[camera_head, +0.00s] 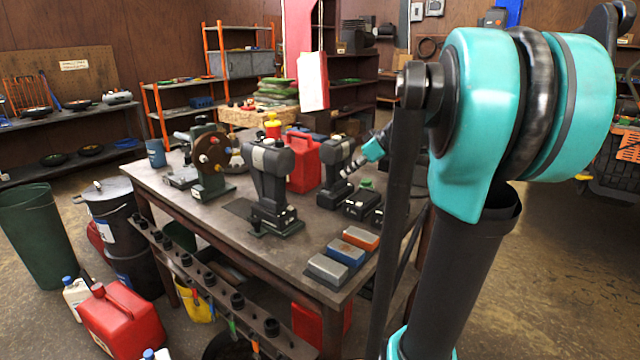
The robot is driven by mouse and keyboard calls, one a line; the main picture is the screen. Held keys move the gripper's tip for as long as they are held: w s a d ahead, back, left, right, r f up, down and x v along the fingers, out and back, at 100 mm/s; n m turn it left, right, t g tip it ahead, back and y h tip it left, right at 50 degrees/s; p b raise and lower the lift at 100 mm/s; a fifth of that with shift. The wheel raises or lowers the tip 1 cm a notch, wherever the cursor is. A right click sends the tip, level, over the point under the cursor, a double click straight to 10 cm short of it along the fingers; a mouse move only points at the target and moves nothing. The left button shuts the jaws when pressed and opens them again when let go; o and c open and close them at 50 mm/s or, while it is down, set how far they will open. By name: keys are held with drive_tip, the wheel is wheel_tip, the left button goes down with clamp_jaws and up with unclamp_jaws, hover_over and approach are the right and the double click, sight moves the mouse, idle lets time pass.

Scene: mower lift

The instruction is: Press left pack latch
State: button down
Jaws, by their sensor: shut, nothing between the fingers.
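Two black box-shaped units sit side by side toward the right of the workbench; they look like packs. The left black unit (358,205) has a pale marking on its front. The right black unit (377,217) is partly hidden by my arm. No latch can be made out on either at this size. My gripper (347,170) is small and dark below my teal wrist, left of and above the left unit in the picture. It looks shut and empty, and its fingertips blend with a black machine behind. I cannot tell whether it touches anything.
The workbench (225,218) holds black bench machines (270,185), a red can (303,165) and sharpening-stone-like blocks (346,252) near its front right corner. A red fuel can (120,318) and bins stand on the floor at left.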

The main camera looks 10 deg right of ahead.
sight(325, 195)
idle(0.3)
drive_tip(key=x, duration=1)
drive_tip(key=shift+f, duration=0.6)
drive_tip(key=shift+s+f, duration=0.2)
drive_tip(key=shift+f, duration=0.15)
drive_tip(key=shift+d, duration=0.1)
drive_tip(key=shift+v, duration=4.1)
